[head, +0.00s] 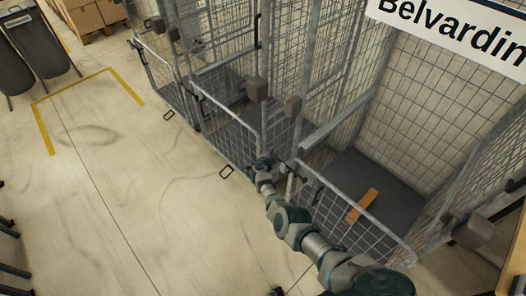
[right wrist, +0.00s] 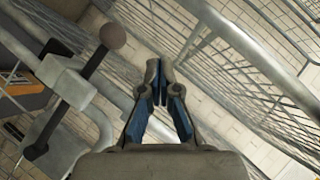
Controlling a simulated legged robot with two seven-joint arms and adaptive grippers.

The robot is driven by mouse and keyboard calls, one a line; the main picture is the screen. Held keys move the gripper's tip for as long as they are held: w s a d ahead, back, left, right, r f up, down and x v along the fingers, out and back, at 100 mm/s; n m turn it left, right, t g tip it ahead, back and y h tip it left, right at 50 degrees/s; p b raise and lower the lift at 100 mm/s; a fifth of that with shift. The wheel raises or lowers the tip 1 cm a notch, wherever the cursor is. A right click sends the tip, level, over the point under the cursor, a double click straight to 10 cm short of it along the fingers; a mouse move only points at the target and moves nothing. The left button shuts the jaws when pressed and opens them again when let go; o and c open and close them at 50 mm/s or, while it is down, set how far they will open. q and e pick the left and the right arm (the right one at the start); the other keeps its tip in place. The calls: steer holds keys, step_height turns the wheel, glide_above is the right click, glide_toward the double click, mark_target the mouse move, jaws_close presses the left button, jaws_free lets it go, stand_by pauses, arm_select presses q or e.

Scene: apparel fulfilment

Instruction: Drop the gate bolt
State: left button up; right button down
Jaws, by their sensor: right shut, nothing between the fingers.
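In the right wrist view, a dark bolt rod (right wrist: 82,82) with a round brown knob (right wrist: 113,36) runs slantwise through a grey bracket on the tubular gate frame. I take this to be the gate bolt. My right gripper (right wrist: 158,72) is shut and empty, to the right of the bolt and apart from it in the picture. In the head view, my right gripper (head: 264,168) is at the near cage's mesh gate (head: 345,215), by its upper left corner. The arm hides part of the gate, and the bolt cannot be made out there. My left gripper is not in view.
An orange item (head: 362,205) lies on the near cage's dark floor. More mesh cages (head: 225,120) stand beyond, with a white sign (head: 460,35) at upper right. Dark bins (head: 38,50) stand at far left. The floor (head: 130,200) left of the gates is clear.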

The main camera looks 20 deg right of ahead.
arm_select(q)
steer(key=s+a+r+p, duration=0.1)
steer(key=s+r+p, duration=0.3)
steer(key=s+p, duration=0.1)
steer(key=shift+p, duration=0.6)
arm_select(e)
steer(key=s+a+r, duration=0.3)
steer(key=a+r, duration=0.2)
steer(key=shift+s+a, duration=0.15)
steer(key=shift+a, duration=0.1)
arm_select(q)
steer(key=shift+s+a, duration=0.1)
